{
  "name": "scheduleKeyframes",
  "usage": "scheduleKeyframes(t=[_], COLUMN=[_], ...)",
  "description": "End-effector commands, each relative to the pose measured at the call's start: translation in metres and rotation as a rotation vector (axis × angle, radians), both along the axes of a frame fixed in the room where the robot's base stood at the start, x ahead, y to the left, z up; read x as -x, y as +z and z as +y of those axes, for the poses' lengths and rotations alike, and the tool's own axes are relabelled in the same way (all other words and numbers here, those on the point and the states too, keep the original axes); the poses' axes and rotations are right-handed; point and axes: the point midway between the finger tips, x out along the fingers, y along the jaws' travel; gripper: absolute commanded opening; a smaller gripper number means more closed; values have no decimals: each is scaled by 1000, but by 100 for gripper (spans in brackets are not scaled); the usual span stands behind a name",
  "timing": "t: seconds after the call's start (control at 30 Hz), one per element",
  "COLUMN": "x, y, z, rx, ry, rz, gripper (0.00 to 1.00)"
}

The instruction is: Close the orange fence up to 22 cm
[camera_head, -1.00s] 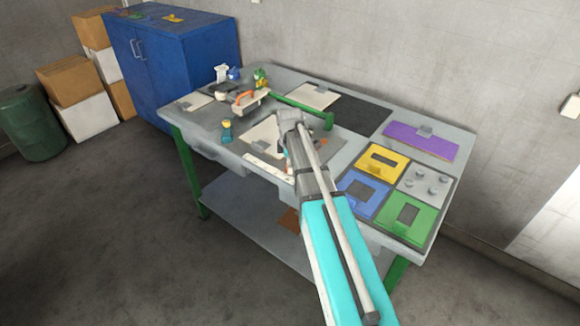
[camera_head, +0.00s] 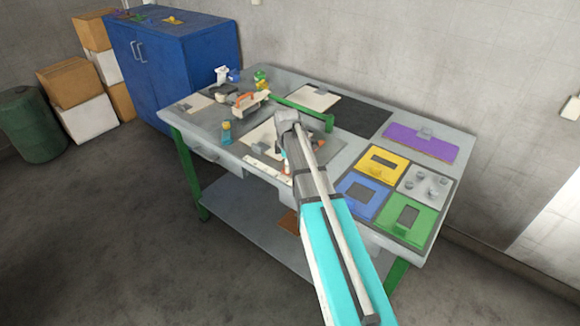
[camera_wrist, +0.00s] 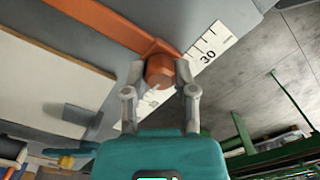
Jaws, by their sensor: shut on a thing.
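The orange fence (camera_wrist: 110,20) runs as a long bar from the upper left to the middle of the wrist view, with an orange knob (camera_wrist: 159,70) at its near end. My gripper (camera_wrist: 158,78) is shut on this knob, one finger on each side. A white scale (camera_wrist: 212,45) with black marks lies at the fence's end. Its 30 mark shows just right of the knob; the lower marks are mostly hidden by knob and fingers. In the head view my arm hides most of the fence, and the scale (camera_head: 266,168) lies along the bench's front edge.
A pale board (camera_wrist: 45,80) with a grey block lies left of the fence in the wrist view. On the bench, an orange-handled tool (camera_head: 250,101), a small bottle (camera_head: 226,131) and a green bar (camera_head: 305,112) stand behind. Coloured plates (camera_head: 407,217) fill the right end.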

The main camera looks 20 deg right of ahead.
Motion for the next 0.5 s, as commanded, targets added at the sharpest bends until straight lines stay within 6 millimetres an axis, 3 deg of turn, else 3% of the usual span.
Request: scheduleKeyframes(t=[0.2, 0.5], x=[-33, -38], y=[0, 0], z=[19, 25], rx=[1, 1], ry=[2, 0], rz=[-2, -2], gripper=[0, 0])
